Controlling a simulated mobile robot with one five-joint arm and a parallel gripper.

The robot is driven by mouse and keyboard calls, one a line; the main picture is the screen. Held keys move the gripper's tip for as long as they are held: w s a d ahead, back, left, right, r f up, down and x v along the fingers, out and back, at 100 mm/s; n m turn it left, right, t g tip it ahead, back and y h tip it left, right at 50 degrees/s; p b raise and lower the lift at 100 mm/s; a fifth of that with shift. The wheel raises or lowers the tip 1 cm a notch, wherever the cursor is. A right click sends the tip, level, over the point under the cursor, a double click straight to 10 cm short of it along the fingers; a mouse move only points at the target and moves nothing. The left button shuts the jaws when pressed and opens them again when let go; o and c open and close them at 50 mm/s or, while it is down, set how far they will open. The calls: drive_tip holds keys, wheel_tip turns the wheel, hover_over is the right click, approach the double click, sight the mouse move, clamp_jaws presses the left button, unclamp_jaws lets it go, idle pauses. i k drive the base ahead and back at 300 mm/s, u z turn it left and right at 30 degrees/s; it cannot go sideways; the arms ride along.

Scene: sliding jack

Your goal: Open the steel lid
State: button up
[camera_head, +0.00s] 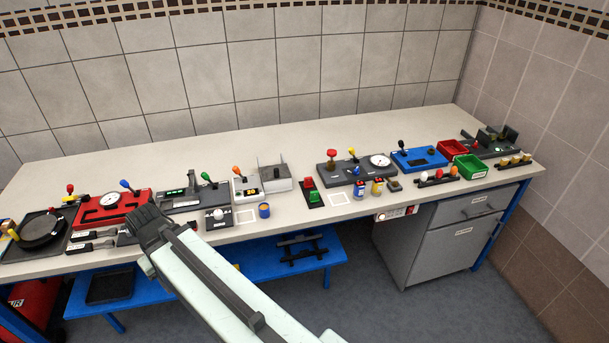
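A light grey metal box (277,178) stands on the workbench left of its middle, with thin upright parts at its back. It is the most lid-like steel thing in view, but at this size I cannot tell its lid from its body, nor whether a lid is open. My gripper (148,222) is dark and sits over the bench's front left, left of and nearer than the box and apart from it. Its fingers are seen end-on and bunched in dark shade, so I cannot tell whether it is open or shut. My arm hides part of the bench front.
The long workbench (130,160) holds a red gauge unit (97,209), a black round pan (40,231), a dark gauge panel (345,171), a blue unit (420,160) and a green bin (470,167). Its rear strip is clear. A grey cabinet (435,245) stands below right.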

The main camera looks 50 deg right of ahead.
sight(277, 171)
drive_tip(key=u, duration=0.15)
drive_tip(key=i, duration=0.9)
drive_tip(key=z, duration=0.05)
